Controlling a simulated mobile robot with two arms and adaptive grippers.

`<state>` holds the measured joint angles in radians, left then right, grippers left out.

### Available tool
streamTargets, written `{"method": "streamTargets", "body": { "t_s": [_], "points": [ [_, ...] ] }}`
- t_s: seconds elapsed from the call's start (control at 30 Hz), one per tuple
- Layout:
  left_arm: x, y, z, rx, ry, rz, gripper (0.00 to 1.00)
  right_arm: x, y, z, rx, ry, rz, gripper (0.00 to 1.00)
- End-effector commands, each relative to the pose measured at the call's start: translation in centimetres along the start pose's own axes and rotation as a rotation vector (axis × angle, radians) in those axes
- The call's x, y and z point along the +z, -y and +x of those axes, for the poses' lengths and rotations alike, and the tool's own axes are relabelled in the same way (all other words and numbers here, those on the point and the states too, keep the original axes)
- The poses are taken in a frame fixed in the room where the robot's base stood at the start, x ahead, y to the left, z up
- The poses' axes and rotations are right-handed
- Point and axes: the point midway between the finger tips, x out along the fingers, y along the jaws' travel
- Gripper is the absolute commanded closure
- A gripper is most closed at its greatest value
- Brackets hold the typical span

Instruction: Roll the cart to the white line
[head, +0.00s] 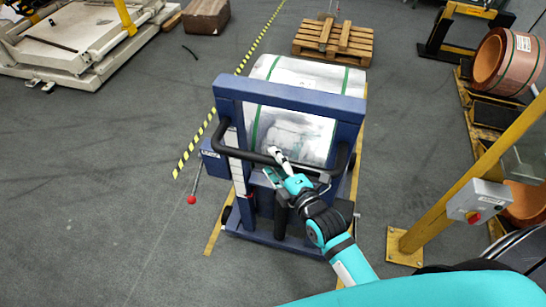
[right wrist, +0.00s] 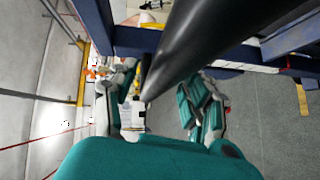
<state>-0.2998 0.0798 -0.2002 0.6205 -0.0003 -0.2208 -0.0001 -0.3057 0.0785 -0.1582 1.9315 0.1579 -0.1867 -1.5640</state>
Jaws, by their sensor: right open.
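The blue cart (head: 292,98) stands on the grey floor, with a silver-wrapped roll (head: 300,75) with green straps on it. Its black handle bar (head: 235,153) runs across the near side. My right gripper (head: 276,164) is at the middle of this bar, open. In the right wrist view the black bar (right wrist: 205,45) passes large in front of the open teal fingers (right wrist: 160,105); I cannot tell whether they touch it. My left gripper is not in view. I cannot make out a clear white line on the floor.
Black-yellow tape (head: 200,135) runs along the cart's left. A wooden pallet (head: 333,42) stands behind it. A yellow post (head: 455,180) with a grey switch box (head: 479,200) and copper coils (head: 505,62) are at right.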

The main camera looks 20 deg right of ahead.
Motion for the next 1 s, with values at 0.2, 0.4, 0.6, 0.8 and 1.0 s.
{"method": "streamTargets", "body": {
  "t_s": [0.2, 0.4, 0.6, 0.8, 1.0],
  "points": [
    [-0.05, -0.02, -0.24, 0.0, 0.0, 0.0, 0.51, -0.03, -0.02, 1.15, 0.0, -0.001, 0.0, 0.51],
    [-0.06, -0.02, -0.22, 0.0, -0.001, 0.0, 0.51, -0.02, 0.02, 1.16, 0.0, -0.001, 0.0, 0.51],
    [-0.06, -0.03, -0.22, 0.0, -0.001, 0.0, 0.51, -0.02, 0.01, 1.14, 0.0, -0.001, 0.0, 0.73],
    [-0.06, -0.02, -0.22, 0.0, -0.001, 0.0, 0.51, -0.02, -0.02, 1.13, 0.001, -0.001, 0.0, 0.99],
    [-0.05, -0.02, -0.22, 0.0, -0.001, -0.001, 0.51, -0.02, -0.05, 1.13, 0.001, -0.001, 0.001, 1.0]
  ]
}}
